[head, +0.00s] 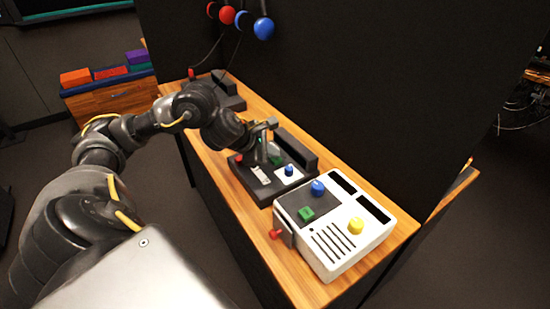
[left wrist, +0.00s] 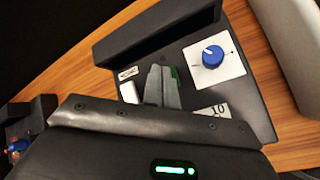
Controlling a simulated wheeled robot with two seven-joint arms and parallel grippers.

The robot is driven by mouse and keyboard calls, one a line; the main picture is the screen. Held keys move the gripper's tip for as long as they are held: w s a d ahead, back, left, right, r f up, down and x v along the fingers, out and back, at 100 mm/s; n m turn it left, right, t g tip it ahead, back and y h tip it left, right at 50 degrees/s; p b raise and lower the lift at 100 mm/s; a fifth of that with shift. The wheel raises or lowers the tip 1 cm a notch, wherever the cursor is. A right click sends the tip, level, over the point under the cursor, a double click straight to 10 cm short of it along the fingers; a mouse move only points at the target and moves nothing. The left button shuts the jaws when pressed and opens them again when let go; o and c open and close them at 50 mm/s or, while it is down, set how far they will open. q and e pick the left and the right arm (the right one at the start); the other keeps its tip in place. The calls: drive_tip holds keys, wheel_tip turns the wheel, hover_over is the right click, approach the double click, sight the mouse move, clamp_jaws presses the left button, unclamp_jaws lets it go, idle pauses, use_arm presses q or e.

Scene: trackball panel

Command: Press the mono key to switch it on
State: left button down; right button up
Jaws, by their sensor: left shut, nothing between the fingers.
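The dark trackball panel (head: 250,184) lies on the wooden bench top. It also fills the left wrist view (left wrist: 250,98). There, a small white key (left wrist: 128,92) sits just left of my fingers, below a small label (left wrist: 128,73) too small to read surely; I cannot tell surely that it is the mono key. A green part (left wrist: 176,77) shows behind the fingers, mostly hidden. My left gripper (left wrist: 161,88) is shut and empty, over the panel between these two; contact cannot be told. In the head view the left gripper (head: 268,156) hides part of the panel. My right gripper is not seen.
A blue knob (left wrist: 213,57) on a white plate is right of the fingers. A white box (head: 340,235) with blue and yellow knobs and a green button stands nearer on the bench (head: 285,262). A black wall (head: 330,90) rises behind. Another dark device (head: 225,88) is farther left.

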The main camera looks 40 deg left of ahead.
sight(272, 160)
use_arm(q)
drive_tip(key=shift+f, duration=0.1)
drive_tip(key=shift+f+b, duration=0.4)
drive_tip(key=shift+b, duration=0.2)
drive_tip(key=shift+r, duration=0.1)
drive_tip(key=shift+r, duration=0.3)
drive_tip(key=shift+p, duration=0.3)
drive_tip(key=shift+r+p, duration=2.4)
drive_tip(key=shift+r, duration=0.65)
drive_tip(key=shift+r, duration=0.1)
